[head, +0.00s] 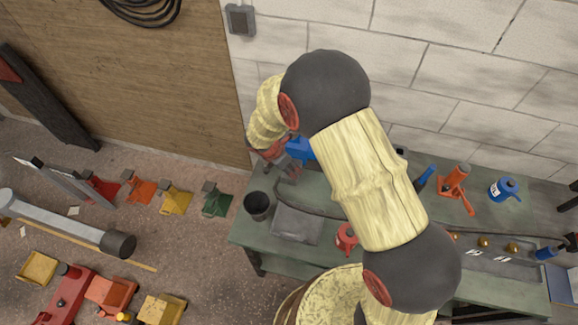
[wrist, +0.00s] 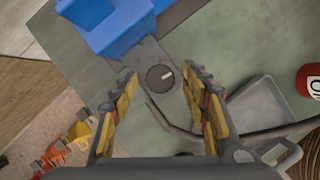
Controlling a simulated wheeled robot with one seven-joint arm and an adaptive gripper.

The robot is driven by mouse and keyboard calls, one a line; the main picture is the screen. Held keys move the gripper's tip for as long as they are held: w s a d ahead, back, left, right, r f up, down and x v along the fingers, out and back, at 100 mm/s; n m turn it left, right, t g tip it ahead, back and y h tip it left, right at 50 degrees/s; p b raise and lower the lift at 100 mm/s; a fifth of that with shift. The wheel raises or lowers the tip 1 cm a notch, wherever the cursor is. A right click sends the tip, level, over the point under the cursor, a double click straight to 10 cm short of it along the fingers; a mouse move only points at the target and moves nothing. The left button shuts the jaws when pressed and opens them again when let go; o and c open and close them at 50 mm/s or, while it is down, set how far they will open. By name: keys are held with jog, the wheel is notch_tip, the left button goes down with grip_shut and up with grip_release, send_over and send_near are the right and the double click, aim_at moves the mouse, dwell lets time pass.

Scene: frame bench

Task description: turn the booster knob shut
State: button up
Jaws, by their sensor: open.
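A dark round knob (wrist: 160,78) with a short white mark shows in the wrist view, on a grey bracket joined to a blue body (wrist: 112,22). The mark points to the right and slightly up there. My gripper (wrist: 159,70) is open, with one finger on each side of the knob in the picture. I cannot tell how high the fingers are above it. In the head view my gripper (head: 287,168) is over the bench, beside the blue body (head: 303,150). The knob is hidden there behind my arm and gripper.
The green bench (head: 440,270) runs along a block wall. Near my gripper are a black cup (head: 257,205), a grey tray (head: 298,223), a dark hose (wrist: 250,136) and a red container (head: 347,237).

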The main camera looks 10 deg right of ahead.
jog(key=shift+c, duration=1.2)
jog(key=c, duration=0.9)
jog(key=shift+m, duration=0.4)
jog(key=m+g+p, duration=0.1)
jog(key=m, duration=0.2)
jog(key=shift+w+r+p, duration=0.1)
jog(key=shift+w+p, duration=0.05)
jog(key=shift+p, duration=0.2)
jog(key=m+g, duration=0.1)
jog(key=m+p, duration=0.1)
jog(key=m, duration=0.1)
jog(key=shift+w+a+m+g+h, duration=0.1)
jog(key=shift+w+m+g+h, duration=0.05)
jog(key=shift+m+g+h, duration=0.2)
jog(key=m+g, duration=0.1)
jog(key=m, duration=0.3)
jog(key=shift+w+m+g, duration=0.15)
jog(key=shift+m+g, duration=0.1)
jog(key=shift+g, duration=0.1)
jog(key=shift+w+m+g+y+p, duration=0.1)
jog(key=shift+m+g+y+p, duration=0.4)
jog(key=shift+m, duration=1.5)
jog(key=shift+y, duration=0.35)
